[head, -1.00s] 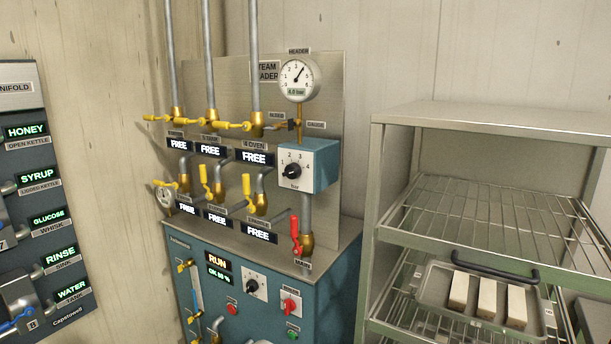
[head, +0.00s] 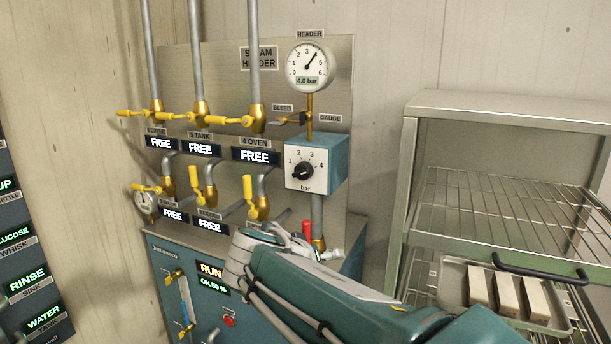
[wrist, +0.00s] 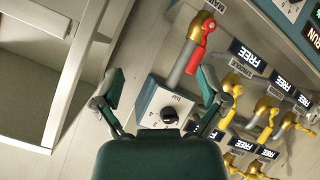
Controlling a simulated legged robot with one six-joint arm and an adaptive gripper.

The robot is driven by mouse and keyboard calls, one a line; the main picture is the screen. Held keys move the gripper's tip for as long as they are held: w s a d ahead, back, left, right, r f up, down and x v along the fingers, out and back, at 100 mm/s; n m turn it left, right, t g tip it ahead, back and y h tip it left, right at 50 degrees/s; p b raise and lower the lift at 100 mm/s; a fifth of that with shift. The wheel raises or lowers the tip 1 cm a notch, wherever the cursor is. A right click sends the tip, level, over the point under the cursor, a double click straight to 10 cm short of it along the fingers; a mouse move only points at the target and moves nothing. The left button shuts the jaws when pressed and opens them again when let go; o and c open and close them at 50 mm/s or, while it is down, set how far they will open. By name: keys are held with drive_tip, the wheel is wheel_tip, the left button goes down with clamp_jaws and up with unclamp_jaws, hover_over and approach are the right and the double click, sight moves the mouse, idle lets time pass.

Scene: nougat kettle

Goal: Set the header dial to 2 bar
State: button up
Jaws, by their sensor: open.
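The header dial is a black knob (head: 303,171) on the white face of a teal box (head: 325,165), with marks 1 to 4 and "bar". Its pointer is too small to read surely. The round header gauge (head: 310,66) above shows 4.0 bar. In the wrist view my gripper (wrist: 160,88) is open and empty. Its two fingers stand apart on either side of the dial box, and the knob (wrist: 169,115) shows between them, near the palm's edge in the picture. Contact cannot be told. In the head view my arm covers the lower right of the panel, and the fingers cannot be made out.
A red-handled valve (head: 307,229) sits below the dial, partly behind my arm; it shows fully in the wrist view (wrist: 196,50). Yellow valves (head: 195,180) crowd the left. A wire rack (head: 500,215) with a tray of pale bars stands at right.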

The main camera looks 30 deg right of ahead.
sight(299, 176)
drive_tip(key=w+a+r+m+t+h, duration=0.1)
drive_tip(key=w+r+t+h, duration=0.1)
drive_tip(key=w+r, duration=0.35)
drive_tip(key=w+a+r+t+h, duration=0.1)
drive_tip(key=w+r+t+h, duration=0.2)
drive_tip(key=w, duration=0.5)
drive_tip(key=x, duration=1)
drive_tip(key=shift+d+f, duration=0.15)
drive_tip(key=shift+d, duration=0.1)
drive_tip(key=c, duration=1.1)
